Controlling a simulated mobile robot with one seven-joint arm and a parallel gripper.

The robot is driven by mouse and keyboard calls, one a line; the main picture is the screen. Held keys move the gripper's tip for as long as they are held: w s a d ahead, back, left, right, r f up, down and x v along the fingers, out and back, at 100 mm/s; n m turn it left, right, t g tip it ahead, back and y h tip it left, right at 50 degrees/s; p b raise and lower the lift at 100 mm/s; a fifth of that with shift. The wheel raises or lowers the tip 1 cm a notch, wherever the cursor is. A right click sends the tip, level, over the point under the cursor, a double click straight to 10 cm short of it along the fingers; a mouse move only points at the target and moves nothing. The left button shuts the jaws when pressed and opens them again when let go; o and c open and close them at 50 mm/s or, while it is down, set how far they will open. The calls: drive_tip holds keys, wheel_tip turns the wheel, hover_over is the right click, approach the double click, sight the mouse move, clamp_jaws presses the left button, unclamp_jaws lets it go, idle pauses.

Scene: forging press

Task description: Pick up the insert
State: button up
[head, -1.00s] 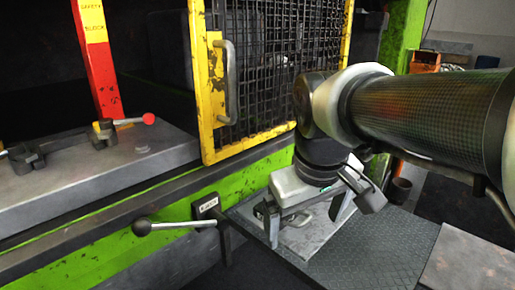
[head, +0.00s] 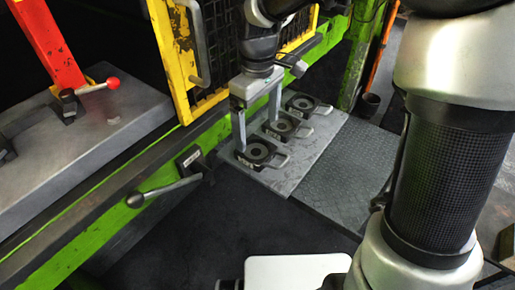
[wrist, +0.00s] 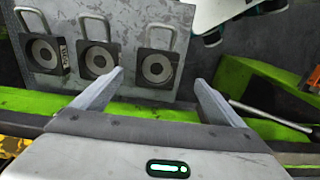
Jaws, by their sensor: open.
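Three similar inserts, dark square blocks with a round grey ring and a looped handle, sit in a row on a grey plate (head: 300,168). In the head view they are the near insert (head: 257,153), the middle insert (head: 283,127) and the far insert (head: 303,104). In the wrist view the near insert is at the right (wrist: 158,67), with the middle one (wrist: 99,60) and the far one (wrist: 42,52) to its left. My gripper (head: 258,122) is open and empty, pointing down above the row. In the wrist view its fingertips (wrist: 156,77) straddle the near insert's picture; the height gap is unclear.
The press's green beam (head: 110,222) and yellow mesh guard (head: 176,60) stand close to the left of my gripper. A lever with a round knob (head: 165,191) sticks out from the beam. A red safety block post (head: 42,40) stands on the press bed. A treadplate surface (head: 345,170) lies clear at right.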

sight(257, 152)
drive_tip(key=f, duration=0.8)
drive_tip(key=shift+w+f+b, duration=0.2)
drive_tip(key=shift+w+b, duration=0.1)
drive_tip(key=shift+w, duration=0.1)
drive_tip(key=c, duration=2)
drive_tip(key=shift+w+a+r, duration=0.1)
drive_tip(key=shift+r, duration=0.05)
drive_tip(key=shift+c, duration=0.8)
